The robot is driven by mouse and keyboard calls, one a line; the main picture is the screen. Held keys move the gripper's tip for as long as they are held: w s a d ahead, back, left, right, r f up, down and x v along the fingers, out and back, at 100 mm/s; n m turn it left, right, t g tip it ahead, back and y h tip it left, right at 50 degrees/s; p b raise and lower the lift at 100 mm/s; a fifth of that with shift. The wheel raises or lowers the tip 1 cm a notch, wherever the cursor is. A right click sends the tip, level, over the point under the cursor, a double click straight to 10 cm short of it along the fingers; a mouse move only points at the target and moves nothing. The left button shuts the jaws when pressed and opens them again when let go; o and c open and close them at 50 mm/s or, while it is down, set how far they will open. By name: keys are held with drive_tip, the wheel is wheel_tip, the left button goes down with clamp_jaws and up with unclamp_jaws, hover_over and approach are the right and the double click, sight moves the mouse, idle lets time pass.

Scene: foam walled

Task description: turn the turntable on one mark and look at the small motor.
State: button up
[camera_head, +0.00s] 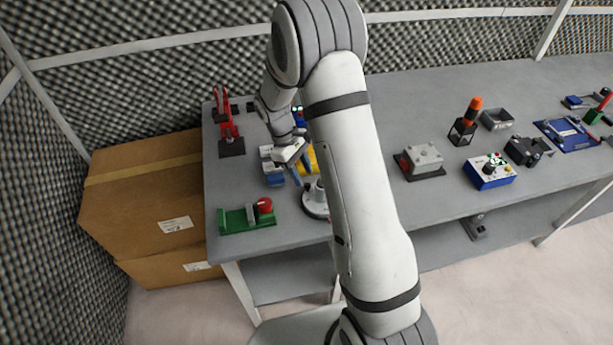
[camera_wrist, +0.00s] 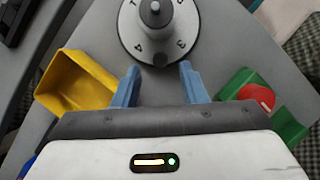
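In the head view the turntable (camera_head: 314,208) stands near the bench's front edge, partly behind my arm. My gripper (camera_wrist: 159,86) is open, its two blue fingers apart with nothing between them. The fingertips lie just short of the disc in the wrist view. I cannot tell which thing is the small motor.
A green fixture with a red knob (camera_head: 239,221) sits left of the turntable, and a yellow bin (camera_wrist: 72,82) shows on its other side. A grey box on a dark plate (camera_head: 424,158) stands right of my arm. Cardboard boxes (camera_head: 144,192) stand left of the bench.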

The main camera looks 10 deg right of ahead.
sight(307, 184)
drive_tip(key=shift+x, duration=1.5)
drive_tip(key=shift+c, duration=0.5)
drive_tip(key=shift+d, duration=0.1)
clamp_jaws()
